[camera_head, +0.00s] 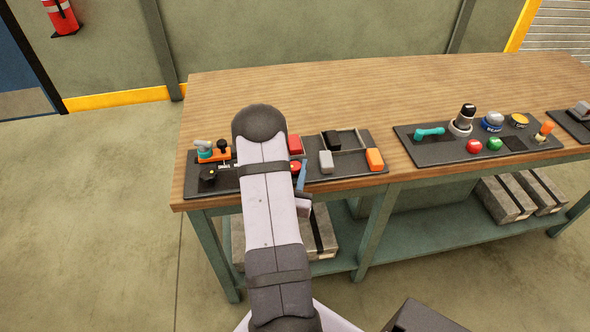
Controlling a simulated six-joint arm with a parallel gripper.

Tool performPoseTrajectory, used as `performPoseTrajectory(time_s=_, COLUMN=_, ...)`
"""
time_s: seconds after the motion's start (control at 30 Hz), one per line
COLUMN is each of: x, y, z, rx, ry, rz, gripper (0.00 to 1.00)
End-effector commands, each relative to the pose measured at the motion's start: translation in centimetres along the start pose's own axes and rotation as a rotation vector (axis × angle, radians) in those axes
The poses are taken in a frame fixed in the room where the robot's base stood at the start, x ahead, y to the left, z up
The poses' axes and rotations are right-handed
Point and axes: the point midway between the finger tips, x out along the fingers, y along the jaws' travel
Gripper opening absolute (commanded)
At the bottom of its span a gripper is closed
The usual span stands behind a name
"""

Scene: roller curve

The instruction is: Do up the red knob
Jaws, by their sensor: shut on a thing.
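The red knob (296,165) shows as a small red round piece on the left dark panel, just to the right of my arm. Most of it is hidden behind my arm and gripper. My gripper (301,175) is at the knob, with one blue finger in sight against its right side. The other finger is hidden by my arm. The gripper is shut on the knob. How far the knob is turned cannot be seen.
A second panel (430,155) with several controls lies right. The wooden tabletop (380,90) behind is clear.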

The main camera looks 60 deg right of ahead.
Motion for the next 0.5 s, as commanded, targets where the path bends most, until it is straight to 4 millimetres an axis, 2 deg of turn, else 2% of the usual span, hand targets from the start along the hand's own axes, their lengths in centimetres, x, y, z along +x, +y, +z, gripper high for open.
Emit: performPoseTrajectory(time_s=0.5, x=0.18, y=-0.12, z=-0.44, rx=0.002, ry=0.013, rz=0.131, gripper=0.06)
